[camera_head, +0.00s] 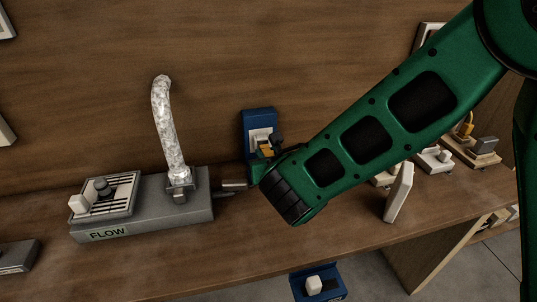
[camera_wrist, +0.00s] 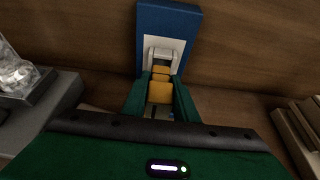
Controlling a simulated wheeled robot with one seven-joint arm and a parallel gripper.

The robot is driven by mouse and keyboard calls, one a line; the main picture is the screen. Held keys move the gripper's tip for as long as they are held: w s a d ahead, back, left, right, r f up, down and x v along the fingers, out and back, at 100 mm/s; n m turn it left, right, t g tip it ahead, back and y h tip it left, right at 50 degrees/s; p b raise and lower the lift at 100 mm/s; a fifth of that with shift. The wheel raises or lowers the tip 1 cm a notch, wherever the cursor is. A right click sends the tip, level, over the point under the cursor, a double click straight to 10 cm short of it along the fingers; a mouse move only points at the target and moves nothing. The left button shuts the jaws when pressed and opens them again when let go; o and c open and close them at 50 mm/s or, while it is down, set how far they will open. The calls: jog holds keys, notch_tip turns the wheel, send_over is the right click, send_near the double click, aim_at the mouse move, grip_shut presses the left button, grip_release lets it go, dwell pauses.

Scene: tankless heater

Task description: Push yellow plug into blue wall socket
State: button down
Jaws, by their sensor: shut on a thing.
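The blue wall socket (camera_head: 257,122) stands upright against the wooden wall, with a pale grey face plate. In the wrist view the blue socket (camera_wrist: 168,20) is straight ahead at the top centre. The yellow plug (camera_wrist: 159,92) lies between the two green fingers of my gripper (camera_wrist: 160,90), which is shut on it. The plug's front end is at the socket's pale face plate. I cannot tell how deep it sits. In the head view the yellow plug (camera_head: 266,150) shows as a small patch, and my green arm hides most of the gripper.
A grey unit labelled FLOW (camera_head: 145,212) with a silver hose (camera_head: 165,125) stands left of the socket. A white upright block (camera_head: 398,192) and small fixtures (camera_head: 470,147) are to the right. A blue box with a white knob (camera_head: 316,285) is below the counter edge.

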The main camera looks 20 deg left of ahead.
jog(key=shift+w+a, duration=0.3)
jog(key=shift+w, duration=0.2)
jog(key=shift+w+a, duration=0.25)
jog(key=shift+w, duration=0.25)
dwell(0.7)
jog(key=c, duration=1.3)
grip_release()
jog(key=shift+c, duration=0.2)
jog(key=shift+r, duration=0.1)
jog(key=shift+a, duration=0.1)
jog(key=shift+s, duration=0.15)
jog(key=shift+s+r, duration=0.1)
jog(key=shift+s, duration=0.05)
jog(key=v, duration=1)
jog(key=shift+d, duration=0.4)
